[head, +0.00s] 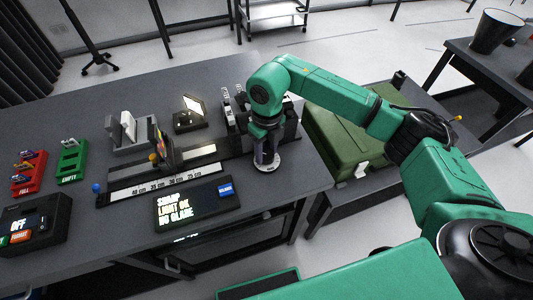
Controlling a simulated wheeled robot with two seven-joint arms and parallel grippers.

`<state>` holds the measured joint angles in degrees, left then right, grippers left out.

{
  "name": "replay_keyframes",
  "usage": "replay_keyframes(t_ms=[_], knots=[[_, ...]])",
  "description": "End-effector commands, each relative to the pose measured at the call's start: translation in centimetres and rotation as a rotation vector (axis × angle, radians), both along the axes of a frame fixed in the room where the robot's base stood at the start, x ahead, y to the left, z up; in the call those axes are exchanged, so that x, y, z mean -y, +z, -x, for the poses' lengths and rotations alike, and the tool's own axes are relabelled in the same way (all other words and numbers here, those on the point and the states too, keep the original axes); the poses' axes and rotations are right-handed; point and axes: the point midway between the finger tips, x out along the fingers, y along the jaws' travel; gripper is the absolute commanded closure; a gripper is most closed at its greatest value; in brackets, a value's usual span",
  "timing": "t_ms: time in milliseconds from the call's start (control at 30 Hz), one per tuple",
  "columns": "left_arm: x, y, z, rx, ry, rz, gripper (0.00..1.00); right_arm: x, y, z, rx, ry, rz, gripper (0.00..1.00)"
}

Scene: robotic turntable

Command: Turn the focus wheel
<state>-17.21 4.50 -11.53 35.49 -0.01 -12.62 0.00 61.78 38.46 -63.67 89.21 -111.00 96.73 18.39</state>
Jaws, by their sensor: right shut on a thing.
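The focus wheel, of which a pale round base or rim (268,168) shows, is at the right end of the bench device. My right gripper (266,157) reaches down over it from above, with its fingers shut around the wheel's upper part, which they mostly hide. A black display (190,205) in front reads "SHARP", "LIGHT OK" and "NO GLARE", with a blue button (225,190) at its right end. A scale strip (160,183) with centimetre marks runs behind the display. My left gripper is not in view.
A lit small panel (193,106) stands behind the rail. A red rack (29,174) marked "FULL" and a green rack (72,161) marked "EMPTY" are at left, near a control box (38,222) showing "OFF". A green case (345,135) lies beyond the bench's right edge.

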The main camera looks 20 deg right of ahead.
Motion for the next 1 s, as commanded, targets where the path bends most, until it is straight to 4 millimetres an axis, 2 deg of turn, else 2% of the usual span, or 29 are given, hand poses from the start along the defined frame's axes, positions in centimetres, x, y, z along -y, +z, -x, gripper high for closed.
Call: replay_keyframes(t_ms=[133, 600, 633, 700, 1000], knots=[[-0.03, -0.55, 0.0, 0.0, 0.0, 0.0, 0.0, -0.05, 0.0, -0.05, 0.003, 0.044, -0.003, 1.0], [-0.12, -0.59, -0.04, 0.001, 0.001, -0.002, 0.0, -0.04, 0.17, -0.08, 0.004, 0.064, -0.002, 1.0], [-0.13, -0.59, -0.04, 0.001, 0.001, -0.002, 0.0, -0.04, 0.17, -0.08, 0.004, 0.064, -0.002, 0.47], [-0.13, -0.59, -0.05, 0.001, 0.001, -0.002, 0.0, -0.04, 0.17, -0.08, 0.004, 0.063, -0.002, 0.21], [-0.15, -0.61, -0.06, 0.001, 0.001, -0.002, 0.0, -0.02, 0.09, -0.04, 0.001, 0.063, -0.001, 0.21]])
